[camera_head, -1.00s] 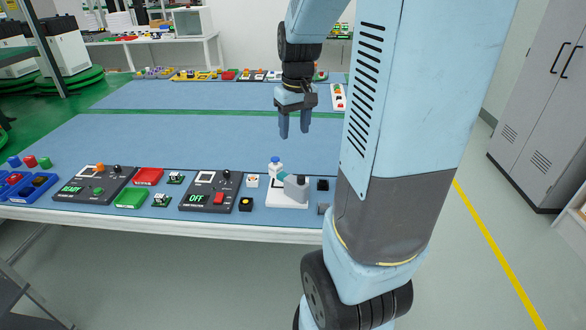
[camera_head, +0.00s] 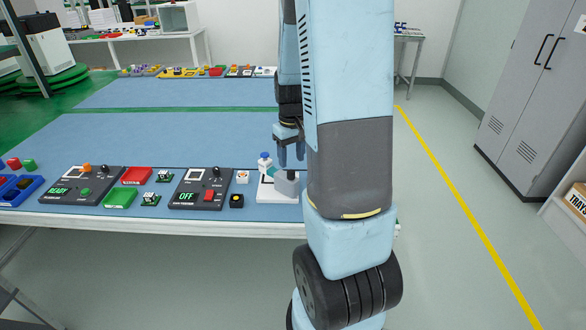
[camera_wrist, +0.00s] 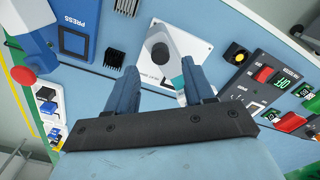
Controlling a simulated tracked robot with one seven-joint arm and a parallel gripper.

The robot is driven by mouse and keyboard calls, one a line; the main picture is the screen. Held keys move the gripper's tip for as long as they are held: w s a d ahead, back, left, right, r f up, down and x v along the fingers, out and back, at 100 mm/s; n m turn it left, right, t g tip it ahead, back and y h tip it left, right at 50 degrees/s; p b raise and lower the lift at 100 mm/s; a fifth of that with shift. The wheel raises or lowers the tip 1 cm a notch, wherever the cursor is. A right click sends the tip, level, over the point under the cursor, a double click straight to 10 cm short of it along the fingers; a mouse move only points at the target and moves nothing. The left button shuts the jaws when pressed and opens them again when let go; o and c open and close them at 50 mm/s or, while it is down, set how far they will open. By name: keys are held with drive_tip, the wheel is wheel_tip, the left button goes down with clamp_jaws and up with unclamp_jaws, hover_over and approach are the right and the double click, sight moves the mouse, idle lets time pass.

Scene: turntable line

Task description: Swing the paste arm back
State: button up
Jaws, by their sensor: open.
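In the wrist view the white plate (camera_wrist: 200,45) carries a dark round part (camera_wrist: 160,53), and a teal piece (camera_wrist: 178,82) shows beside a finger. My gripper (camera_head: 291,154) is open, fingers pointing down, above and just behind the station. In the wrist view my gripper's fingers (camera_wrist: 160,90) are apart with nothing held. My arm hides the station's right side in the head view.
A black panel reading OFF (camera_head: 186,197) and a small yellow-topped button box (camera_head: 236,201) sit left of the station. In the wrist view a blue press (camera_wrist: 72,42) and black finned block (camera_wrist: 115,59) are at the left. The table's middle (camera_head: 190,140) is clear.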

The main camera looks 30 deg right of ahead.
sight(291, 171)
drive_tip(key=shift+f, duration=2.5)
clamp_jaws()
